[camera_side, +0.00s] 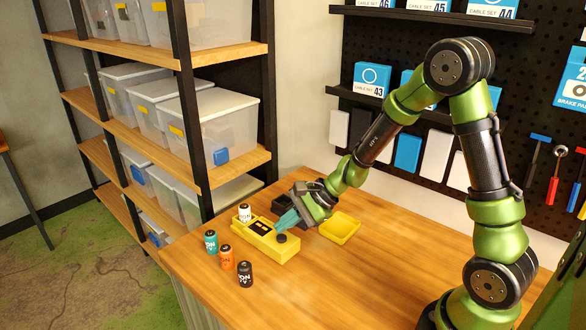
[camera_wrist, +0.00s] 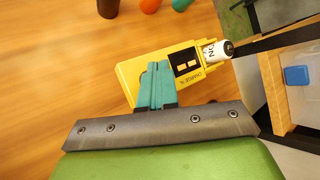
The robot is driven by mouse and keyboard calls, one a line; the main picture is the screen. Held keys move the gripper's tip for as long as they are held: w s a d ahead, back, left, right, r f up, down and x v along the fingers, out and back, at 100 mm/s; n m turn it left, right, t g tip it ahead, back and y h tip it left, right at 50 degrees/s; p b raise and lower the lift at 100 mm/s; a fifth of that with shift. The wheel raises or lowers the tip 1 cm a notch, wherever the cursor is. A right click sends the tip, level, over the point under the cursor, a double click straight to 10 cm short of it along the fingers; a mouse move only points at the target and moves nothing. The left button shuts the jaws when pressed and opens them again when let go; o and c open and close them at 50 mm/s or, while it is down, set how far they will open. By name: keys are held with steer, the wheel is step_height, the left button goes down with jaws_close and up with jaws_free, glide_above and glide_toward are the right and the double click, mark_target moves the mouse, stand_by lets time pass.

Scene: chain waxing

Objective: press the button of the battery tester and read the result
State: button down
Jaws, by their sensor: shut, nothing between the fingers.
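The yellow battery tester (camera_side: 262,246) lies on the wooden table, and it also shows in the wrist view (camera_wrist: 128,74). Its black display (camera_side: 260,227) carries small yellow marks; in the wrist view the display (camera_wrist: 185,62) sits beside "CHARGE %" lettering, and I cannot read a value. Its round dark button (camera_side: 282,238) is at the right end. A white battery (camera_side: 244,213) is at the tester's left end, also in the wrist view (camera_wrist: 214,50). My gripper (camera_side: 281,224) is shut and empty, its teal fingers (camera_wrist: 157,66) over the tester near the button. I cannot tell whether they touch; the fingers largely hide the button in the wrist view.
Teal (camera_side: 211,242), orange (camera_side: 227,258) and black (camera_side: 245,274) batteries stand in front of the tester. A shelf with clear bins stands left. The table's front right is clear.

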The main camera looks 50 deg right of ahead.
mark_target(286, 237)
steer(key=shift+f, duration=0.1)
stand_by(0.3)
steer(key=shift+f, duration=0.3)
steer(key=shift+f, duration=0.45)
stand_by(0.6)
stand_by(0.3)
steer(key=shift+r, duration=0.85)
steer(key=shift+r, duration=2.55)
